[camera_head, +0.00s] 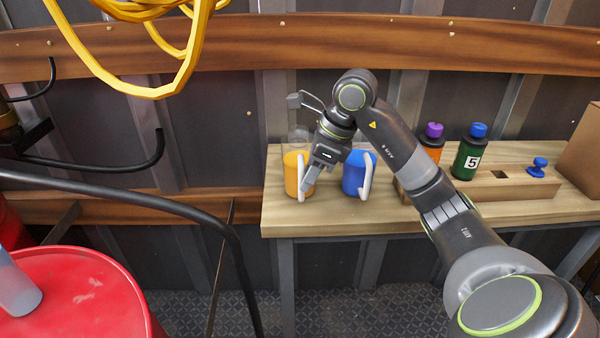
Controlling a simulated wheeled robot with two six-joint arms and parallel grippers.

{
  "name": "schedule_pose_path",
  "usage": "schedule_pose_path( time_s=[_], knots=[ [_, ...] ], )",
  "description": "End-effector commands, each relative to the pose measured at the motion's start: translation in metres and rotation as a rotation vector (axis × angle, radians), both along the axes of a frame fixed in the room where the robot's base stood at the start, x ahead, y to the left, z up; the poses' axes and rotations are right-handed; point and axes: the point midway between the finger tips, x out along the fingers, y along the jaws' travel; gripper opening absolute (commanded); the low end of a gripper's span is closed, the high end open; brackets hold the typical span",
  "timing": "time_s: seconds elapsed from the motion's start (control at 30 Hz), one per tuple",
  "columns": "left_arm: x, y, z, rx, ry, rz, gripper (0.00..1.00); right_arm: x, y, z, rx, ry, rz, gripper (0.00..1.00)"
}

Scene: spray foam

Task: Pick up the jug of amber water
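The jug of amber water (291,172) stands upright near the left end of the wooden table, with its white handle facing front. My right gripper (309,185) reaches down from above at the jug's right side, its fingers close to the handle. A finger overlaps the jug's edge in the picture. I cannot tell whether the fingers are open or shut, or whether they touch the handle. My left gripper is not in view.
A blue jug (352,176) with a white handle stands just right of the amber one. An orange bottle with a purple cap (433,142), a green bottle marked 5 (468,156) and a wooden block (500,188) with a blue knob (538,166) are further right. A red drum (80,290) is at lower left.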

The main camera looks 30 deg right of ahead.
Motion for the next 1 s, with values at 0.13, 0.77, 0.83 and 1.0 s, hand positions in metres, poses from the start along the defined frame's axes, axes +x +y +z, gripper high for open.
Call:
schedule_pose_path(
  time_s=[0.13, 0.77, 0.83, 1.0],
  knots=[
    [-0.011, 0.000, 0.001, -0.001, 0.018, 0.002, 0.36, 0.006, 0.007, -0.019, 0.003, 0.002, 0.002, 0.38],
    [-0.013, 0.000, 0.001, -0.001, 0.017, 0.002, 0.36, 0.008, 0.008, -0.027, 0.000, 0.000, 0.000, 0.01],
    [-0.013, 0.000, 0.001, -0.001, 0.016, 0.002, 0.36, 0.008, 0.008, -0.026, 0.000, 0.000, 0.000, 0.00],
    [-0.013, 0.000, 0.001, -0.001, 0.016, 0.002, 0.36, 0.008, 0.008, -0.026, 0.000, 0.000, 0.000, 0.00]
  ],
)
